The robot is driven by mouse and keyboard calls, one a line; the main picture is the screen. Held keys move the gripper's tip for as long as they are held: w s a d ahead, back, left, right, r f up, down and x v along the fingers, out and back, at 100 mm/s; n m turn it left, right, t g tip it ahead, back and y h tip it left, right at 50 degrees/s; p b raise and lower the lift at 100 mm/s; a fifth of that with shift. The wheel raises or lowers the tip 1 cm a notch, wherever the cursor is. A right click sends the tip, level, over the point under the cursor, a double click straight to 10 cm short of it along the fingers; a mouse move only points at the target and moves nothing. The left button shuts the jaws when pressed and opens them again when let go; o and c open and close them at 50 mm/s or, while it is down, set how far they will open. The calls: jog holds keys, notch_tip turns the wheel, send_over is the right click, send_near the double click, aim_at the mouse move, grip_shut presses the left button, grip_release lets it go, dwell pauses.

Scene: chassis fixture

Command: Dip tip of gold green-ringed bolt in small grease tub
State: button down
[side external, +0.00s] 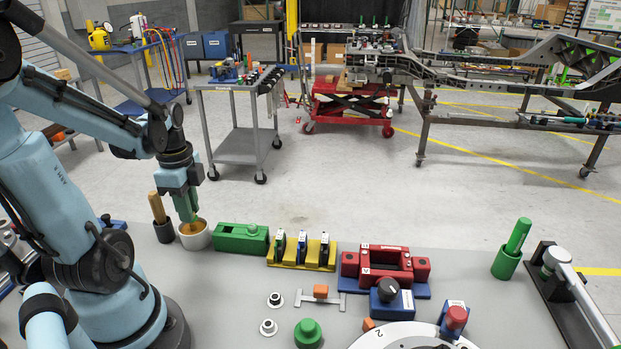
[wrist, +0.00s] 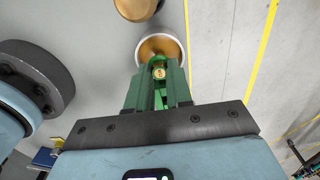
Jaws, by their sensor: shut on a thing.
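My gripper (side external: 188,214) has green fingers and points down over the small grease tub (side external: 196,241), a white round cup with amber grease inside. The fingertips are at or just above the tub's rim. In the wrist view the fingers (wrist: 159,84) are closed around the gold bolt (wrist: 159,73), whose round end shows between them with green around it. The tub (wrist: 181,46) lies just beyond it, its white rim partly hidden by the fingers. The bolt's lower tip is hidden in both views, so I cannot tell whether it touches the grease.
A dark cup with a wooden handle (side external: 157,207) stands close left of the tub. A green block (side external: 241,238) is close on its right, then a yellow rack (side external: 318,255) and a red fixture (side external: 385,266). The grey table (side external: 225,300) is clear in front.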

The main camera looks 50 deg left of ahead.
jog(key=shift+r, duration=2.85)
jog(key=w+d+r+n, duration=0.3)
jog(key=w+d+n, duration=0.1)
jog(key=w+d, duration=0.4)
jog(key=w+d+r+n, duration=0.2)
jog(key=w+d+n, duration=0.3)
jog(key=w+d, duration=0.3)
jog(key=d, duration=0.3)
jog(key=shift+r, duration=0.4)
